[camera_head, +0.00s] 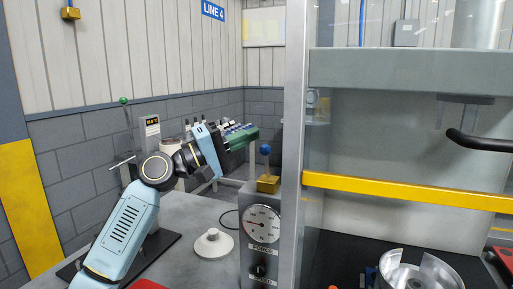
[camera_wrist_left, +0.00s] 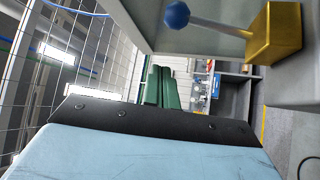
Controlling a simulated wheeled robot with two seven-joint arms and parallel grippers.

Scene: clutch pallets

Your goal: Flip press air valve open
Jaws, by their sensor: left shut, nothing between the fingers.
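The press air valve is a brass block (camera_head: 268,185) on top of the grey gauge box, with a lever ending in a blue ball (camera_head: 265,149). The lever stands upright in the head view. In the left wrist view the ball (camera_wrist_left: 177,14) and the brass block (camera_wrist_left: 274,33) show at the upper right. My left gripper (camera_head: 254,134), with green fingers, is shut and empty. It is just left of the ball and slightly higher in the head view. In the left wrist view its fingers (camera_wrist_left: 160,85) look apart from the lever. My right gripper is not in view.
The gauge box (camera_head: 246,235) has a round dial (camera_head: 262,224) and stands against the press's metal post (camera_head: 292,130). A yellow bar (camera_head: 400,190) crosses the press front. A white round part (camera_head: 213,243) lies on the grey table (camera_head: 190,270). A green-knobbed lever (camera_head: 124,102) stands behind my left arm.

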